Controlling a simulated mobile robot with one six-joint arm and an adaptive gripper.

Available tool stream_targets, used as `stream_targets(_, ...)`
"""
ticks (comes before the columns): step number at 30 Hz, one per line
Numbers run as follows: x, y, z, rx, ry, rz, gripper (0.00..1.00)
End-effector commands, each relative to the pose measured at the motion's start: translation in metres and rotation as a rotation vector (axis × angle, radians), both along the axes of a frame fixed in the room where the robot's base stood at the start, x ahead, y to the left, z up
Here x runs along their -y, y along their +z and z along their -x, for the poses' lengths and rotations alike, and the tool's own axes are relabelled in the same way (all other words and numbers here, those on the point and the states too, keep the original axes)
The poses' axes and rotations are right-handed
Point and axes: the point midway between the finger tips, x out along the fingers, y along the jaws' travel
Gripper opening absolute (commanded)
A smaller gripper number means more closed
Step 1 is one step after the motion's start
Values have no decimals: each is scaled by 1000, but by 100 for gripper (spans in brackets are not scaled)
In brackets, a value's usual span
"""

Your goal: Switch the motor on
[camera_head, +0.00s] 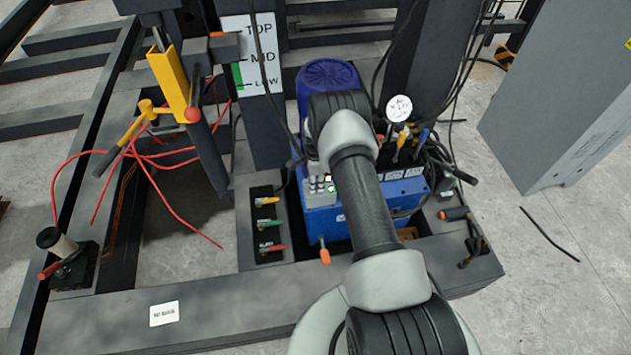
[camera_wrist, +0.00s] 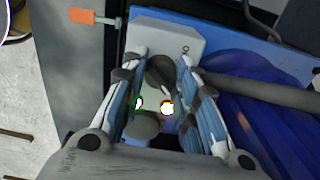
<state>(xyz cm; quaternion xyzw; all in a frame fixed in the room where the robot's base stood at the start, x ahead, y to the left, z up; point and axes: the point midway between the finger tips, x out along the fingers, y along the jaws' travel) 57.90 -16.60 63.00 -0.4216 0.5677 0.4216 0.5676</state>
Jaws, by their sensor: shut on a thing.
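The motor (camera_head: 330,75) is a blue ribbed drum behind my arm, and its blue ribbed side also shows at the right of the wrist view (camera_wrist: 265,105). A light grey control box (camera_head: 319,192) with small buttons and lit lamps sits on the blue unit (camera_head: 350,215), partly covered by my arm. In the wrist view the box (camera_wrist: 185,35) carries a dark round knob (camera_wrist: 160,71), a green lamp and a bright yellow-white lamp. My gripper (camera_wrist: 163,60) has its two fingers on either side of the knob, shut on it. My gripper is hidden in the head view.
Yellow, green and red handled valves (camera_head: 268,225) stand left of the blue unit. An orange-handled lever (camera_head: 324,255) stands in front. A round gauge (camera_head: 399,108) and dark cables lie to the right. A grey cabinet (camera_head: 560,100) stands far right. Red hoses hang at left.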

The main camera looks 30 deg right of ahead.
Motion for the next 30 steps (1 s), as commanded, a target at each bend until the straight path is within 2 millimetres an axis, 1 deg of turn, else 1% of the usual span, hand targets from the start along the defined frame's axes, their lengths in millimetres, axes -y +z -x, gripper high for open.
stream_targets(10,0,0,0,0,-4,-1,4)
stream_targets(11,0,0,0,0,-4,-1,29)
stream_targets(12,0,0,0,0,-4,-1,32)
stream_targets(20,0,0,0,0,-3,0,49)
stream_targets(30,0,2,0,1,-2,0,49)
